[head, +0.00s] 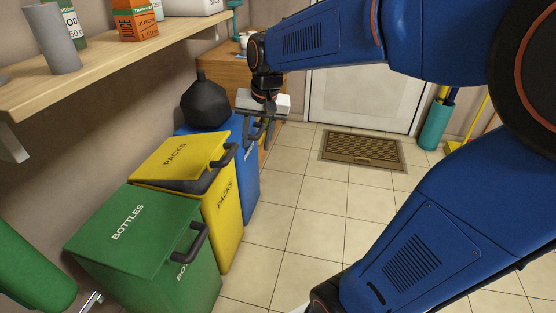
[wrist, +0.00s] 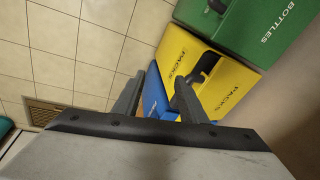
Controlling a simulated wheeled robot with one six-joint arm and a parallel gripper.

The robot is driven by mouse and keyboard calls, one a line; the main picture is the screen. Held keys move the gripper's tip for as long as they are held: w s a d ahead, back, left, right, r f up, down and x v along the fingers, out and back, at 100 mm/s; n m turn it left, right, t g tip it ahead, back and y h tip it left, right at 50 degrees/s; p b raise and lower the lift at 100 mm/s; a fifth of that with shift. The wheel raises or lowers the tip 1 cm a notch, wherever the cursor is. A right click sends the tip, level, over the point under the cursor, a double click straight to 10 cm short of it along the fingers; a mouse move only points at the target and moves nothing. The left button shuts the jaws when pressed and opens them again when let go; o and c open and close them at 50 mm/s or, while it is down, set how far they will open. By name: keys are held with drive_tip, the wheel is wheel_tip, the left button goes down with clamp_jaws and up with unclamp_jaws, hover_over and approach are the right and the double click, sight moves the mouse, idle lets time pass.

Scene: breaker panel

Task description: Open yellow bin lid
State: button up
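The yellow bin (head: 226,213), marked PACKS, stands between the green and blue bins. Its yellow lid (head: 172,153) has a dark handle (head: 223,157) at the front edge. A dark gap shows under the lid's near edge, so it looks slightly raised. My gripper (head: 261,138) points down by the blue bin's front, beyond the yellow bin's handle and apart from it. In the wrist view my gripper (wrist: 159,80) has its fingers apart, with nothing held. The yellow bin (wrist: 225,90) shows there beyond the right finger.
The green bin (head: 120,222) stands nearest and the blue bin (head: 247,185) farthest, with a black bag (head: 205,103) over it. A wooden shelf (head: 120,62) overhangs from the left. The tiled floor right of the bins is clear up to a doormat (head: 362,149).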

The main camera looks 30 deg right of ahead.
drive_tip(key=s+n+t, duration=0.1)
drive_tip(key=s+n, duration=0.1)
drive_tip(key=s, duration=0.9)
drive_tip(key=shift+d+n, duration=0.35)
drive_tip(key=shift+n, duration=0.05)
drive_tip(key=shift+r, duration=0.1)
